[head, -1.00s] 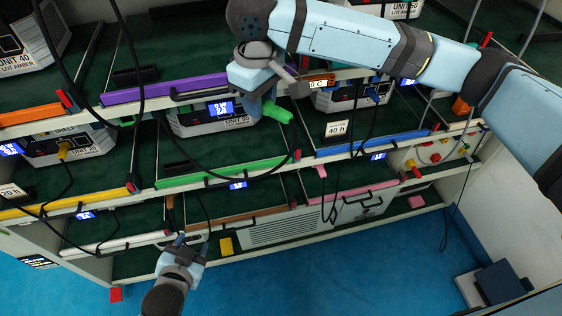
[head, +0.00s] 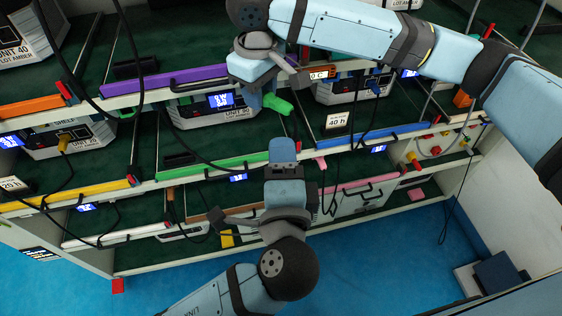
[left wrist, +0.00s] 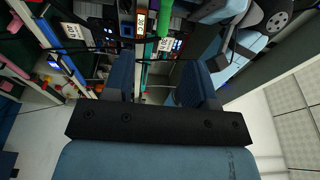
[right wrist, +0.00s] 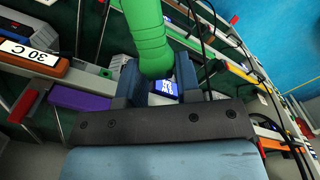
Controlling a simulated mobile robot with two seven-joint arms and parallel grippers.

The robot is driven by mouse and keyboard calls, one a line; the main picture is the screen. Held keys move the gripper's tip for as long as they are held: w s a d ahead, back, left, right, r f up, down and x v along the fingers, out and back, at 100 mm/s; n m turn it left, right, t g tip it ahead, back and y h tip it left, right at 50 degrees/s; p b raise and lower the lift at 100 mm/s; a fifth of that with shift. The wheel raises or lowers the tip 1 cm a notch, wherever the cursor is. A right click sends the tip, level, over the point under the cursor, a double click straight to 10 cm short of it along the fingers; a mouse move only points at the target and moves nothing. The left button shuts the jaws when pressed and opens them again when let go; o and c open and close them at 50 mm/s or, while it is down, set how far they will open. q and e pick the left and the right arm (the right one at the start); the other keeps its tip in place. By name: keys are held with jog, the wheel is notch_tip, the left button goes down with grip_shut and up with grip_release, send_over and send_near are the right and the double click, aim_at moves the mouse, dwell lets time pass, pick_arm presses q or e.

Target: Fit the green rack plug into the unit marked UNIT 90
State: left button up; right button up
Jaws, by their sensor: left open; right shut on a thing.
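The green rack plug (head: 277,104) is in my right gripper (head: 262,92), in front of the right part of UNIT 90 (head: 190,112). In the right wrist view the thick green plug (right wrist: 150,35) sits between the two fingers, and a lit blue display (right wrist: 165,87) shows behind it. Whether the plug touches the unit cannot be told; its socket is hidden. My left gripper (head: 282,150) is raised below the plug, apart from it, in front of the green-edged shelf. In the left wrist view its fingers (left wrist: 160,80) are apart and empty, with the green plug (left wrist: 163,20) beyond them.
A green shelf strip (head: 210,166) and a purple strip (head: 165,84) edge the shelves. Black cables (head: 160,110) hang before the rack. UNIT 20 (head: 75,137) with a yellow plug stands left.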

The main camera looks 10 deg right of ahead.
aim_at(275, 103)
pick_arm(q)
jog(key=w, duration=0.3)
jog(key=w+d, duration=0.1)
jog(key=w, duration=0.3)
jog(key=w+d, duration=0.1)
jog(key=w, duration=0.3)
jog(key=shift+f, duration=0.1)
grip_shut()
pick_arm(e)
jog(key=o, duration=1)
